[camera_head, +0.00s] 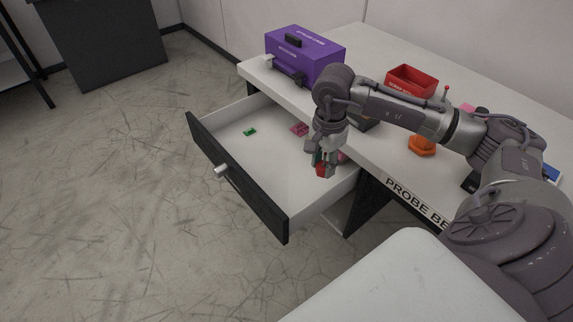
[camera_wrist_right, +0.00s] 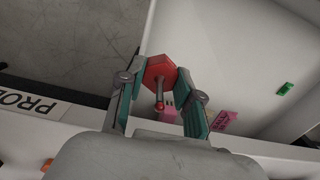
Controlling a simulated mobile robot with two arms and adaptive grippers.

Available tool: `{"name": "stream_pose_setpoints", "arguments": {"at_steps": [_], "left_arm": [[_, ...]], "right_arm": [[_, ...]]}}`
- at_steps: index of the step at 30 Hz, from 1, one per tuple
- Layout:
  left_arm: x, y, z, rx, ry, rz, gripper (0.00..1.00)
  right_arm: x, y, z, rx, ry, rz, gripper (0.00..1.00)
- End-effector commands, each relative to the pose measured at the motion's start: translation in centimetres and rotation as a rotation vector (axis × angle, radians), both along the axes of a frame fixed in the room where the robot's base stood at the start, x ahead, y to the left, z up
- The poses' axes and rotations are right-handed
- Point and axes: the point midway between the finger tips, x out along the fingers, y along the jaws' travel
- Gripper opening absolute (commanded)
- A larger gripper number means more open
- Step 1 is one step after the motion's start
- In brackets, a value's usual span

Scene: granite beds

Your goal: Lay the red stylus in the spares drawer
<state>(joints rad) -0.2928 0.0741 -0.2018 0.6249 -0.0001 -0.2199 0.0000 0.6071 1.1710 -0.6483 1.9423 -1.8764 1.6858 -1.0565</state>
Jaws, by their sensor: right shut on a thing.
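The red stylus (camera_wrist_right: 159,70) has a hexagonal red head and a short rod with a rounded tip. My right gripper (camera_wrist_right: 157,88) is shut on it, with one finger on each side of the head. In the head view the right gripper (camera_head: 325,160) points down over the right part of the open spares drawer (camera_head: 262,175), near the bench side. The red stylus (camera_head: 321,171) shows there only in part, at the fingertips. The gap between it and the drawer floor is hard to judge. My left gripper is not in view.
The drawer holds a green piece (camera_head: 249,132) and a pink piece (camera_head: 299,130); more pink shows beside the gripper. On the bench are a purple box (camera_head: 305,57), a red bin (camera_head: 411,82) and an orange hexagonal piece (camera_head: 421,147). The drawer's left and front floor is clear.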

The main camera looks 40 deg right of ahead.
Motion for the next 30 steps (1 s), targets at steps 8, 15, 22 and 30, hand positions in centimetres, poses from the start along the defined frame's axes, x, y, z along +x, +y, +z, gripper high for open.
{"name": "stream_pose_setpoints", "arguments": {"at_steps": [8, 15, 22, 30], "left_arm": [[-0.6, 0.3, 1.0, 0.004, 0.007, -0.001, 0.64], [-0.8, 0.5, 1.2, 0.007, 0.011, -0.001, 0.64], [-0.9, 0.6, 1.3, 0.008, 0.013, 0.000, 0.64], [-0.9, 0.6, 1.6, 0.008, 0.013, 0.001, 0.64]], "right_arm": [[5.5, 2.7, -3.3, 0.007, 0.001, -0.001, 0.00], [9.4, 4.2, -5.9, 0.004, 0.000, 0.000, 0.00], [10.1, 4.5, -7.2, 0.002, 0.002, 0.002, 0.00], [10.1, 4.5, -10.5, 0.001, 0.001, 0.002, 0.00]]}}
